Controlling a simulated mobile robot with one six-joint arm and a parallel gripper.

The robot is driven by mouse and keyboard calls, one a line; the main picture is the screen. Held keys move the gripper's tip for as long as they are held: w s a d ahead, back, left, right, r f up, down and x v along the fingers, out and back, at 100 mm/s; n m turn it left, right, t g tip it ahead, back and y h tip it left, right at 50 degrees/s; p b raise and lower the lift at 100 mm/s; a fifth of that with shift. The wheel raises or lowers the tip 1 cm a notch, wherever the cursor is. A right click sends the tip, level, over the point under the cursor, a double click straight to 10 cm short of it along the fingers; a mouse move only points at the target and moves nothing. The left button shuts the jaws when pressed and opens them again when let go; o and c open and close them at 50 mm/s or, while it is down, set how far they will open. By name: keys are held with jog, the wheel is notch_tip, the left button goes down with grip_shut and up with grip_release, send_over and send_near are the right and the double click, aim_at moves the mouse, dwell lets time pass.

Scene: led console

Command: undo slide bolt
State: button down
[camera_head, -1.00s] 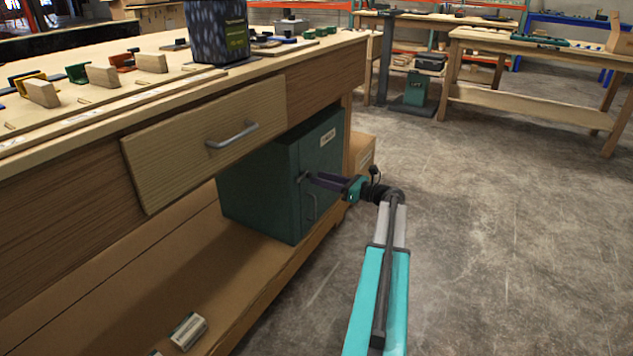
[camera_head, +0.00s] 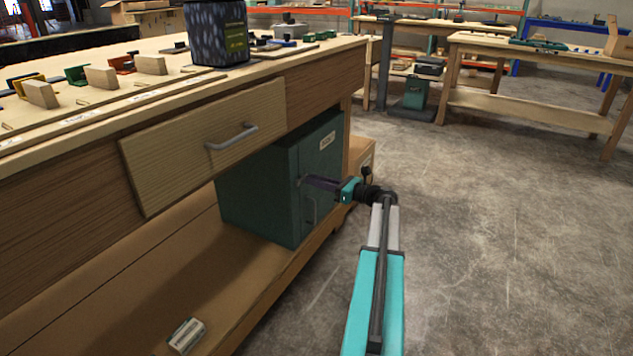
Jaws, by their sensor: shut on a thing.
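A dark green metal cabinet (camera_head: 262,205) stands on the lower shelf under the workbench. Its door faces right and carries a small white label (camera_head: 327,141). My gripper (camera_head: 308,182) reaches the door from the right, at the door's left edge. It is shut on the slide bolt there, and its fingers hide most of the bolt. A thin curved handle (camera_head: 313,212) shows on the door just below my gripper. I cannot tell how far the bolt is slid. The door looks closed.
The bench drawer (camera_head: 205,150) with a grey handle sits above and left of the cabinet. A cardboard box (camera_head: 361,160) is behind the cabinet. The concrete floor (camera_head: 480,240) to the right is clear.

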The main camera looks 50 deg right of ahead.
jog(key=shift+w+d+p, duration=0.2)
jog(key=shift+d+p, duration=0.55)
jog(key=shift+p, duration=0.05)
jog(key=shift+w+d+p, duration=0.2)
jog(key=shift+d+p, duration=0.5)
jog(key=shift+p, duration=0.1)
jog(key=c, duration=1.6)
grip_release()
jog(key=shift+d, duration=0.1)
jog(key=shift+c, duration=0.2)
jog(key=shift+s, duration=0.15)
jog(key=p+v, duration=0.4)
jog(key=v, duration=0.9)
jog(key=shift+s, duration=0.35)
